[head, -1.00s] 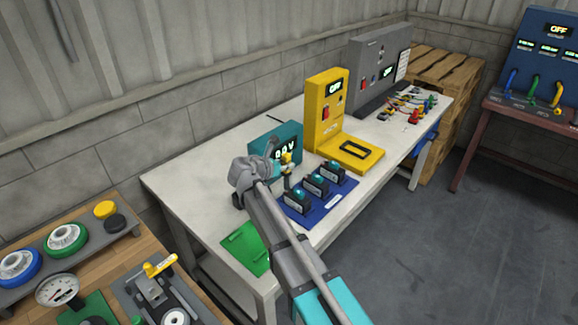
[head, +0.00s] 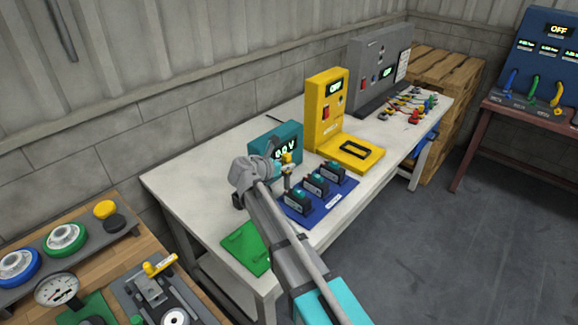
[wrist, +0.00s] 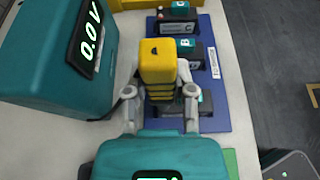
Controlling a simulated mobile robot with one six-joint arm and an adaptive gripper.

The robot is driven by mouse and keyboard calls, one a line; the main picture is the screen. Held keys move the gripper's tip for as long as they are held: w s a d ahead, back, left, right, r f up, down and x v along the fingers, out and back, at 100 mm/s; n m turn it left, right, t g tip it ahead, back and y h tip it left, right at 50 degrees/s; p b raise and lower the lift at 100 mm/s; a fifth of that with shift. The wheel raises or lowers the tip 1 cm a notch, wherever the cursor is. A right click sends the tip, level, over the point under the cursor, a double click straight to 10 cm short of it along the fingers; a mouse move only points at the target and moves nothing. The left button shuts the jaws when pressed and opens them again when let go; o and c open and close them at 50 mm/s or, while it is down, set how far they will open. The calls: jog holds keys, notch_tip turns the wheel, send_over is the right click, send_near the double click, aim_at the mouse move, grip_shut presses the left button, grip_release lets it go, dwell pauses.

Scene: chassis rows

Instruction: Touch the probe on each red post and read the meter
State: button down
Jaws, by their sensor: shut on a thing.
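My gripper (wrist: 158,84) is shut on the yellow probe (wrist: 159,60), one finger on each side of its ribbed body. In the head view the probe (head: 287,158) stands roughly upright beside the nearest black battery block (head: 298,204). Three such blocks sit in a row on a blue mat (head: 328,206). In the wrist view blocks C (wrist: 176,26) and B (wrist: 185,54) show their labels; the nearest block is partly hidden under the probe and gripper. The probe tip and the red posts are not clearly visible. The teal meter (wrist: 66,60) stands left of the probe and reads 0.0 V.
A yellow test stand (head: 326,100) and a grey panel (head: 372,62) stand farther along the white bench (head: 200,183). A green mat (head: 246,247) lies at its near end. A wooden table with dials (head: 66,237) is at lower left. Open floor lies right.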

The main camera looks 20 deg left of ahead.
aim_at(285, 155)
jog(key=shift+f+b, duration=0.5)
jog(key=shift+f, duration=0.05)
jog(key=shift+r, duration=0.1)
dwell(0.3)
notch_tip(285, 155, up, 6)
jog(key=p, duration=0.6)
dwell(0.4)
